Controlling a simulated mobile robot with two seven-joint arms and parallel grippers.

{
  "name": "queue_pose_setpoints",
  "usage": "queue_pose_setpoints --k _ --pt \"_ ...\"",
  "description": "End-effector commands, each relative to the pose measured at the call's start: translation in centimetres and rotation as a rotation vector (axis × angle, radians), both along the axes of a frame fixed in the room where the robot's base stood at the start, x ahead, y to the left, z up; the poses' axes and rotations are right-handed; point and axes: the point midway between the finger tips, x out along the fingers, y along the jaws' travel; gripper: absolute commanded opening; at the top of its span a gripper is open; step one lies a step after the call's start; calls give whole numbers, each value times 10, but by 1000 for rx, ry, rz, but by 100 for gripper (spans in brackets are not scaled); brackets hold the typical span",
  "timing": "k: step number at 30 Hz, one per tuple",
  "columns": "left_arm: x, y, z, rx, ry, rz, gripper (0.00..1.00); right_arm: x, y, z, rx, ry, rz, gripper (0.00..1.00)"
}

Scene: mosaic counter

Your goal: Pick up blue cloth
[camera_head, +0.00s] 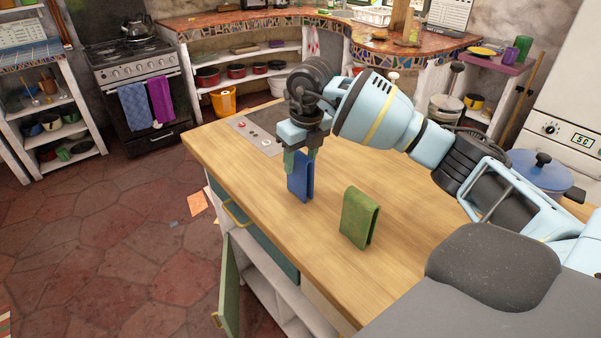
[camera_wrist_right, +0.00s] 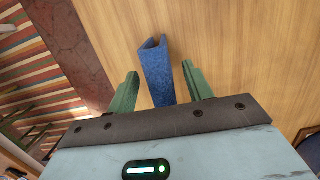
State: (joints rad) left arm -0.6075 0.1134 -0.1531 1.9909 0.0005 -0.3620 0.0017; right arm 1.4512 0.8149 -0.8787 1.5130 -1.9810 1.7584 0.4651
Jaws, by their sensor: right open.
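The blue cloth (camera_head: 300,176) stands folded upright on the wooden counter, near its left edge. My right gripper (camera_head: 301,160) is directly above it, fingers pointing down at its upper part. In the right wrist view the blue cloth (camera_wrist_right: 157,72) lies between the two green fingers of my open right gripper (camera_wrist_right: 160,88), with a gap on each side. The cloth's lower end is hidden behind the gripper body in that view. My left gripper is not in view.
A folded green cloth (camera_head: 359,217) stands on the wooden counter (camera_head: 300,245) to the right of the blue one. A cooktop panel (camera_head: 258,130) lies behind the gripper. A blue pot (camera_head: 540,172) is at the right. A green cabinet door (camera_head: 229,285) hangs open below the counter.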

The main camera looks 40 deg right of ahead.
Motion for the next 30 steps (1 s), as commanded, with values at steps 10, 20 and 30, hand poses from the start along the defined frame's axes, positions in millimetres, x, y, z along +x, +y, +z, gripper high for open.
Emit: queue_pose_setpoints --k 10,20,30 --pt "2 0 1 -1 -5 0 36 3 0 -21 1 -2 0 51" --pt "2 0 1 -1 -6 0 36 3 0 -20 1 -2 0 22" --pt "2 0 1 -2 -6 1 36 3 0 -20 1 -2 0 2"
